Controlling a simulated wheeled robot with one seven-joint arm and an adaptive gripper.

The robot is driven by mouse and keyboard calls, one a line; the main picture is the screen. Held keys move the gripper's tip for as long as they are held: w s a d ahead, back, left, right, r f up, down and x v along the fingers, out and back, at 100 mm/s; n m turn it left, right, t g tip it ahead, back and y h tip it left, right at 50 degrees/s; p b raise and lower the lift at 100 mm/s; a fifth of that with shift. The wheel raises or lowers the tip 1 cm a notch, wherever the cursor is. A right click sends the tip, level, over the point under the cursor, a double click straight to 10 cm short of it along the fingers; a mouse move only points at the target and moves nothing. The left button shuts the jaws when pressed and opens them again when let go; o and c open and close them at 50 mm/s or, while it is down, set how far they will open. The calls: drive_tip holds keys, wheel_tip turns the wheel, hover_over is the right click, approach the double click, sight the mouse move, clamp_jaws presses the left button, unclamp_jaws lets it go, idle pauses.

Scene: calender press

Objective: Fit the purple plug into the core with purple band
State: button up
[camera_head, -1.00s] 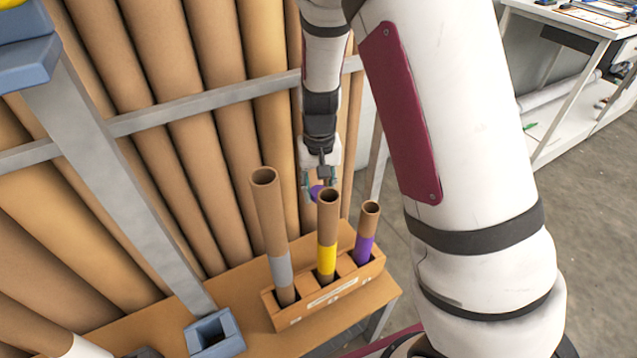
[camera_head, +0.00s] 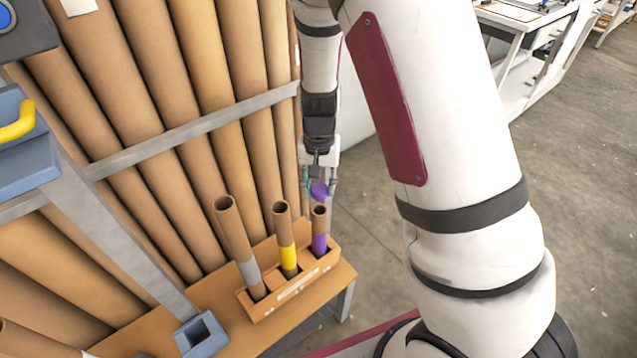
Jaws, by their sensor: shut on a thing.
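My gripper (camera_head: 320,186) is shut on the purple plug (camera_head: 319,190). It holds the plug just above the open top of the core with the purple band (camera_head: 319,243). In the picture a small gap seems to show between plug and core rim; exact alignment in depth cannot be told. The core with the yellow band (camera_head: 288,256) stands in the middle, and the core with the grey band (camera_head: 249,269) stands at the left, slightly tilted.
The holder sits on a brown bench top (camera_head: 215,290). Tall cardboard tubes (camera_head: 190,100) lean behind a grey metal rail (camera_head: 200,130) at the left. A small blue-grey square socket (camera_head: 199,334) is at the bench front. A white table (camera_head: 520,30) stands far right.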

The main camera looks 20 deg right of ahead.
drive_tip(key=shift+f+b, duration=2.15)
drive_tip(key=shift+f, duration=0.8)
drive_tip(key=shift+f, duration=0.25)
drive_tip(key=o, duration=0.9)
drive_tip(key=shift+r, duration=0.1)
wheel_tip(320, 180, up, 12)
drive_tip(key=shift+f, duration=0.1)
